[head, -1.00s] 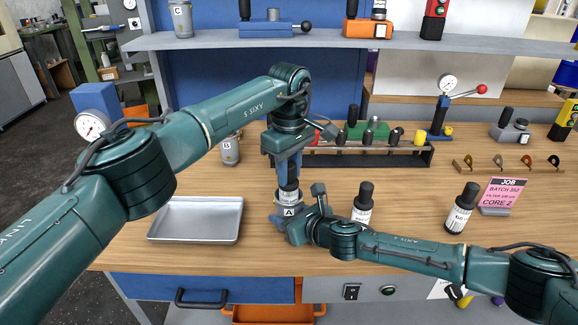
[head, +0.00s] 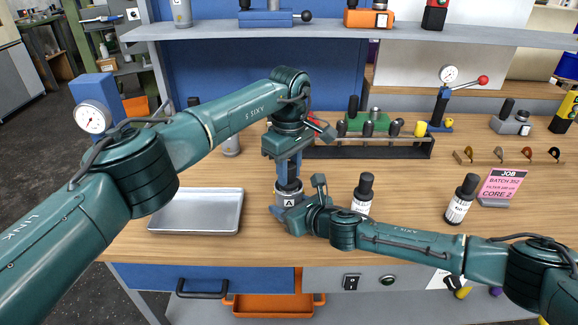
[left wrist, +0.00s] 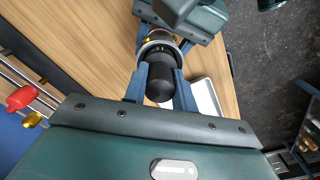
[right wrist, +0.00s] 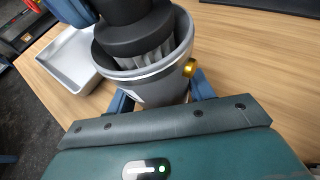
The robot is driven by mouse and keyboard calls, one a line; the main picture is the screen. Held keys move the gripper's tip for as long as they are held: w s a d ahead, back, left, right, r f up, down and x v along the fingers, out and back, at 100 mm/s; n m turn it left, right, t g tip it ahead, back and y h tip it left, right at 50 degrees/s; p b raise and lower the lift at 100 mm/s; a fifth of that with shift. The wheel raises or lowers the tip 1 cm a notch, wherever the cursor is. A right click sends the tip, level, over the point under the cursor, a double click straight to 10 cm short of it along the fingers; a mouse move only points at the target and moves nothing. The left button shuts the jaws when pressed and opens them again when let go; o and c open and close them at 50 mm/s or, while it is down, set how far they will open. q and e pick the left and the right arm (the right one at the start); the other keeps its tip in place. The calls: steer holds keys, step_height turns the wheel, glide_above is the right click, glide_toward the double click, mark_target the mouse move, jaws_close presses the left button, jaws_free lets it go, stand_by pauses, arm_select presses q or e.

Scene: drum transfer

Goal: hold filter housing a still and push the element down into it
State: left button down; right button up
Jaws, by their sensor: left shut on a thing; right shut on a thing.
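Filter housing A (head: 289,201) is a grey cup with an "A" label, upright on the bench. My right gripper (head: 282,211) is shut around its body. In the right wrist view the housing (right wrist: 165,92) shows a silver band and a brass fitting. The filter element, with a black top and pale pleats (right wrist: 152,54), sits partly inside its mouth. Some pleats show above the rim. My left gripper (head: 289,180) is above the housing, shut on the black upper part of the element, seen in the left wrist view (left wrist: 159,80). The element's lower end is hidden inside the housing.
A metal tray (head: 198,230) lies to the left. Two dark-capped bottles, one near (head: 362,194) and one farther right (head: 461,199), stand on the bench. A black rack (head: 375,154) is behind. A pink job card (head: 502,185) is at the right.

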arm_select(q)
steer(key=shift+f, duration=0.5)
steer(key=c, duration=1.1)
jaws_free()
steer(key=shift+o, duration=0.2)
step_height(320, 180, up, 12)
steer(key=shift+r, duration=0.1)
arm_select(e)
steer(key=o, duration=1.2)
steer(key=shift+c, duration=0.2)
